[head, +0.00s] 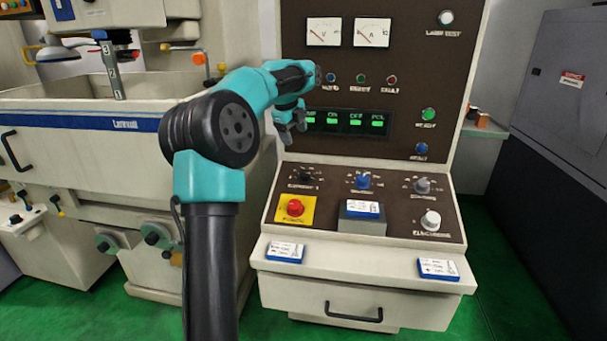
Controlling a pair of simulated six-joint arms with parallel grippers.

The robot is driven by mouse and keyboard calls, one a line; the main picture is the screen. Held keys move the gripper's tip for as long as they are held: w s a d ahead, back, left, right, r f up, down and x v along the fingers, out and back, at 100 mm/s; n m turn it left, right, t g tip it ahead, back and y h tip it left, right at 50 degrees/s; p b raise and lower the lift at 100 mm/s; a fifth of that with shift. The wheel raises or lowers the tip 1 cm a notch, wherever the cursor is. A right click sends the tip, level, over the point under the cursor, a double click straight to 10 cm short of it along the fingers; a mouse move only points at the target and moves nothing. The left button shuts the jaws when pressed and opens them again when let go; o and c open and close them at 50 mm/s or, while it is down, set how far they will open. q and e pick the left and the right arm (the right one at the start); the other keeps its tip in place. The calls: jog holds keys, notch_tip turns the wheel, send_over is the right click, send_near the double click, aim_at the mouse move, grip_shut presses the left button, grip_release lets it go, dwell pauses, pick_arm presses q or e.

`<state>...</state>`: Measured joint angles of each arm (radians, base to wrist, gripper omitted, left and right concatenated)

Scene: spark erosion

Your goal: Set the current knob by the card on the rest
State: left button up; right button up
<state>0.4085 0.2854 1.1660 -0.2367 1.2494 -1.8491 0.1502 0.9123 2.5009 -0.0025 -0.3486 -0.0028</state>
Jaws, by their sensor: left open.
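A row of knobs sits on the sloping panel: a black knob (306,174) at left, a blue knob (363,181) in the middle and a grey knob (422,185) at right. The left label seems to read "CURRENT", but it is blurred. A white and blue card (363,207) lies on a grey rest (361,227) below the blue knob; its text is too small to read. My left gripper (292,129) is open and apart from the knobs, above the black one and in front of the upright panel's left edge. My right gripper is out of view.
A red button on a yellow plate (310,219) and a white knob (431,219) flank the rest. Two more cards, left (285,252) and right (438,268), lie on the front ledge (350,277). A machine tank (80,150) stands at left, a grey cabinet (560,75) at right.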

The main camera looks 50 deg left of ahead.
aim_at(304, 173)
pick_arm(q)
jog(key=shift+f, duration=0.15)
jog(key=x, duration=1.7)
jog(key=shift+f, duration=0.1)
jog(key=shift+c, duration=0.4)
jog(key=c, duration=0.9)
jog(key=shift+o, duration=0.2)
